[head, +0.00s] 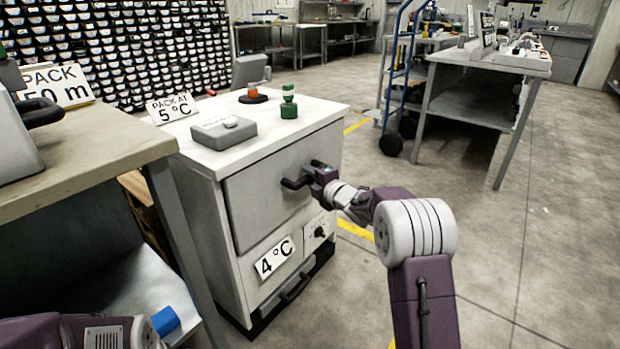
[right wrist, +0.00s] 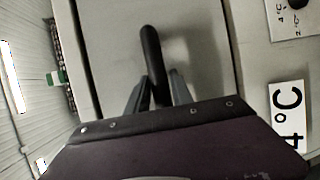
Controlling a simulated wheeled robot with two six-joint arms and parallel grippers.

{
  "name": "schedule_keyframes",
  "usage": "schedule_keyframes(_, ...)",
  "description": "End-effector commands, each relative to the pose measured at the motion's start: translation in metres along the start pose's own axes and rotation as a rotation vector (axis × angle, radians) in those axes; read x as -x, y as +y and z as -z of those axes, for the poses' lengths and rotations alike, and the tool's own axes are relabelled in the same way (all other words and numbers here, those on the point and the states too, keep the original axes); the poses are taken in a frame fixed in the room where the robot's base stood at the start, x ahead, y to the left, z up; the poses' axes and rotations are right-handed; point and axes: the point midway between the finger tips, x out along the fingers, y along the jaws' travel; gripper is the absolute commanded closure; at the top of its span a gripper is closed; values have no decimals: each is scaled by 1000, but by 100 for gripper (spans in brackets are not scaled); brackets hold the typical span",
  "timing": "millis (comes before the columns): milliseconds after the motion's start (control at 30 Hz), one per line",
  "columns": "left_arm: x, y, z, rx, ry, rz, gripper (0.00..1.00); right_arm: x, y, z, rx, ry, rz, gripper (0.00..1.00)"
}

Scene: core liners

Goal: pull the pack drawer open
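The pack drawer (head: 262,200) is the large grey front in the upper part of a white cabinet; its front looks flush with the cabinet. Its dark bar handle (head: 293,184) is on the right part of the front. My right gripper (head: 314,178) is at the handle. In the right wrist view, the handle (right wrist: 151,50) runs between the two fingers (right wrist: 158,88), which lie close against it on both sides, so the gripper looks shut on it. The drawer front also fills the middle of that view (right wrist: 205,60). My left arm shows at the bottom left; its gripper is not visible.
On the cabinet top (head: 255,145) stand a grey box (head: 222,132), a green piece (head: 289,104), an orange-and-black piece (head: 253,95) and a "PACK AT 5 °C" sign (head: 172,108). Below is a "4 °C" label (head: 273,258). A workbench (head: 100,145) stands close left.

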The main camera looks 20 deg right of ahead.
Motion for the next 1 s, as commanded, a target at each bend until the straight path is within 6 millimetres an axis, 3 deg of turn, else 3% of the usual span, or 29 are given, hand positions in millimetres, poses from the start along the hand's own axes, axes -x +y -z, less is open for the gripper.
schedule_keyframes(33,0,0,0,0,0,0,64,0,0,0,0,0,0,90)
schedule_keyframes(67,0,0,0,0,0,0,64,0,0,0,0,0,0,98)
schedule_keyframes(100,0,0,0,0,0,0,64,0,0,0,0,0,0,100)
schedule_keyframes(1000,0,0,0,0,0,0,64,0,-1,0,0,0,1,100)
